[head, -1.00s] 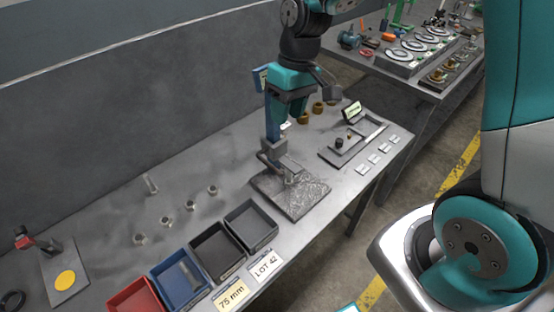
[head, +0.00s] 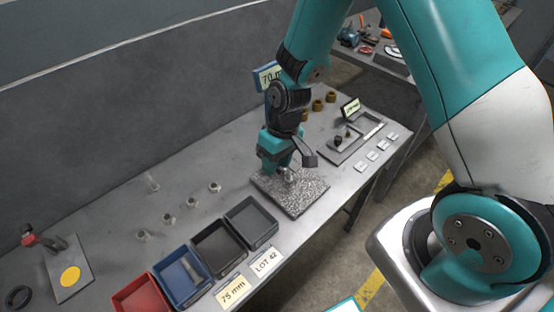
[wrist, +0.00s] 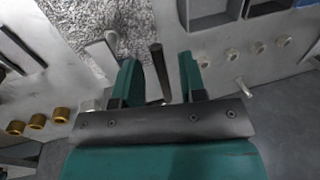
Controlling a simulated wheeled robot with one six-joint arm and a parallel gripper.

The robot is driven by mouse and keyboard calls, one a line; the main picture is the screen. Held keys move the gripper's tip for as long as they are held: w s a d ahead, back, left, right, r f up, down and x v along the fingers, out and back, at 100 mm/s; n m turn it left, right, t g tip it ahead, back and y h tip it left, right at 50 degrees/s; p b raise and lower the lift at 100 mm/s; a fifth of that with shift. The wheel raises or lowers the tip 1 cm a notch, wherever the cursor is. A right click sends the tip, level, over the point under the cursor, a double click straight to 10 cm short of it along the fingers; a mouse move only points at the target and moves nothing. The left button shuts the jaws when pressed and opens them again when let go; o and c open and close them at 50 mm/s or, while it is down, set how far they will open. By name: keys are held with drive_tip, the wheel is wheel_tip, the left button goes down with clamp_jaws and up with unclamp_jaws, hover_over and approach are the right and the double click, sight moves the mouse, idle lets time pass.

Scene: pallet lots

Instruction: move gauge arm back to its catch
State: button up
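The speckled granite plate (head: 305,195) lies on the bench; it also shows in the wrist view (wrist: 85,18). My gripper (head: 286,170) is low over its back-left part and hides most of the gauge stand. In the wrist view my gripper (wrist: 160,78) is open, with its two teal fingers apart. A dark bar (wrist: 159,62), which looks like the gauge arm, stands between the fingers, with gaps on both sides. A pale grey piece (wrist: 101,52) lies left of the fingers at the plate's edge. The catch cannot be made out.
Red (head: 142,298), blue (head: 160,286) and dark bins stand at the bench front. Several metal pieces (head: 191,203) stand behind them. A tray (head: 335,157) and brass cylinders (head: 317,105) are farther right. A red-topped fixture (head: 30,238) is at far left.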

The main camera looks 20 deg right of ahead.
drive_tip(key=shift+c, duration=0.2)
clamp_jaws()
wheel_tip(320, 180, up, 11)
drive_tip(key=p, duration=0.6)
drive_tip(key=shift+f+p, duration=0.2)
drive_tip(key=shift+p, duration=0.1)
drive_tip(key=shift+o, duration=0.2)
unclamp_jaws()
